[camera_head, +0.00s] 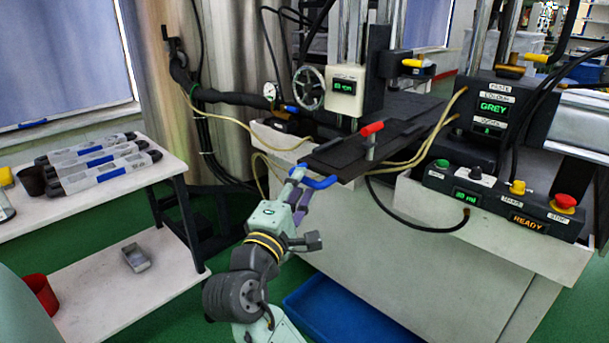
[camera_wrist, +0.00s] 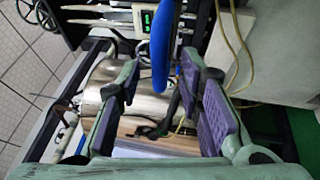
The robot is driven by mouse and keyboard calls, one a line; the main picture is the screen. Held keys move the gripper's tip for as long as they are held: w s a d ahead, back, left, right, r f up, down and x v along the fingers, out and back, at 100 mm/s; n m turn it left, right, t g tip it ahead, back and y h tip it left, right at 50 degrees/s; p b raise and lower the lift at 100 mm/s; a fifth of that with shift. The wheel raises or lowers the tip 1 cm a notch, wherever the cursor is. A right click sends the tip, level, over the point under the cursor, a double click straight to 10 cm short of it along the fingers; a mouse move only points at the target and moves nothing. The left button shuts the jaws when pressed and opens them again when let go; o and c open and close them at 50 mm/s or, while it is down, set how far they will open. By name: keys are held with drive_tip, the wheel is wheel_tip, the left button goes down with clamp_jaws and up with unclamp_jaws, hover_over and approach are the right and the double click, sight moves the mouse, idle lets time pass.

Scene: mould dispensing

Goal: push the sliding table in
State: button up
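The sliding table (camera_head: 400,138) is a flat dark plate on the press bench in the head view, and its near end sticks out at the bench's front edge. A blue handle (camera_head: 319,183) is at that near end. A red-topped lever (camera_head: 371,130) stands on the plate. My gripper (camera_head: 301,188) is at the left end of the blue handle. In the wrist view my gripper (camera_wrist: 160,78) has its purple-padded fingers spread wide, with the blue handle (camera_wrist: 158,40) appearing between the tips. I cannot tell whether a finger touches it.
A control box (camera_head: 505,203) with a red stop button sits right of the plate. Loose hoses (camera_head: 405,222) hang near it. A blue tray (camera_head: 345,310) lies on the floor below. A white side table (camera_head: 100,187) with several cylinders stands at left.

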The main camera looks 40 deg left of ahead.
drive_tip(key=shift+x, duration=1.45)
drive_tip(key=shift+c, duration=0.3)
clamp_jaws()
